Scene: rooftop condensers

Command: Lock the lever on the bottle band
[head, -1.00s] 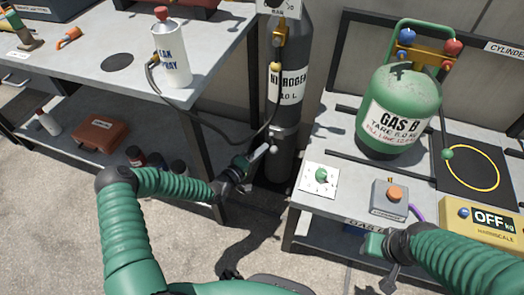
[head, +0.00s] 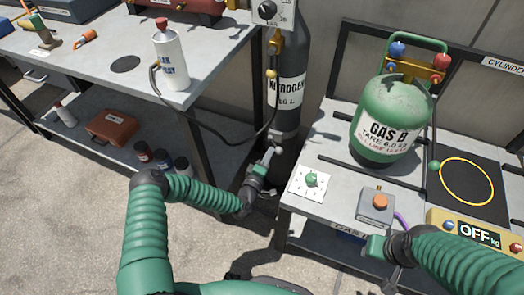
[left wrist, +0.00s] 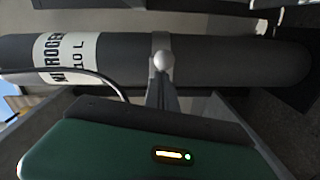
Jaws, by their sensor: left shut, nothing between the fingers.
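The dark nitrogen bottle (head: 288,105) stands upright between the two benches. It also shows in the left wrist view (left wrist: 230,62), lying sideways across the picture. In the head view the band (head: 285,135) is partly hidden, and I cannot tell the lever's exact position. My left gripper (head: 270,156) is shut and empty, its fingertips close to the knob; contact is unclear. My right gripper (head: 393,280) is low at the right bench's front, its fingers too unclear to judge.
The left bench (head: 95,68) carries a white leak spray bottle (head: 170,62), with a dark hose hanging toward the nitrogen bottle.

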